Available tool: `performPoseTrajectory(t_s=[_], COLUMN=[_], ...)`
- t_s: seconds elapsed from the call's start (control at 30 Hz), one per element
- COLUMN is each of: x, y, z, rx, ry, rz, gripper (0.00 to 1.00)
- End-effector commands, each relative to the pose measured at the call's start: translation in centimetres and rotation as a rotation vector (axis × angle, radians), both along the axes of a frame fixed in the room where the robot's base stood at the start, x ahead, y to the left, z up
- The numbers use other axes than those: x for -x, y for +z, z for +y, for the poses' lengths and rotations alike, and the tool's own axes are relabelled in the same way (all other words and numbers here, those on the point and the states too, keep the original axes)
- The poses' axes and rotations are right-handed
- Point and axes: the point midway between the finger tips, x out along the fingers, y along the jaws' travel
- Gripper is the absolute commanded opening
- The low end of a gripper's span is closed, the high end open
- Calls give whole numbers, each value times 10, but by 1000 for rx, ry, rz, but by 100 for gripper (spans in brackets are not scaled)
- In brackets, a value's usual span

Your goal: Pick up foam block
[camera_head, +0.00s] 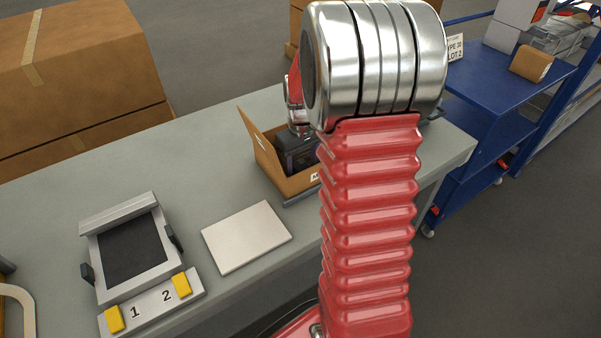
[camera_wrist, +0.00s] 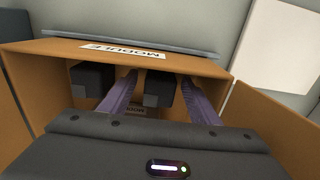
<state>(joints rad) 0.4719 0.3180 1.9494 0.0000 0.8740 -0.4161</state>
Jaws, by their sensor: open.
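Two dark blocks, which look like foam, show inside an open cardboard box in the wrist view. One foam block (camera_wrist: 159,88) is between my two fingers, nearer the right one. The other block (camera_wrist: 92,78) is left of the left finger. The box (camera_wrist: 215,62) has a MODULE label on its far wall. It also stands on the bench in the head view (camera_head: 264,160). My gripper (camera_wrist: 160,95) is open, its purple-grey fingers reaching into the box. I cannot tell whether either finger touches a block. In the head view my arm hides part of the box.
A pale flat panel (camera_head: 246,238) lies on the grey bench (camera_head: 215,135), left of the box. A framed fixture (camera_head: 133,252) marked 1 and 2 is further left. Box flaps stand open around the gripper. A blue cart (camera_head: 510,95) stands at right.

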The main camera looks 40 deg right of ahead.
Motion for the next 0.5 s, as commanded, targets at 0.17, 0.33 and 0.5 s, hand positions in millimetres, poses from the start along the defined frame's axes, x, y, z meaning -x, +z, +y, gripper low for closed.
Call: performPoseTrajectory(t_s=[0.17,0.33,0.5], x=[0,0,0], y=[0,0,0], z=[0,0,0], rx=[0,0,0], ry=[0,0,-1], rz=[0,0,0], gripper=[56,44,32])
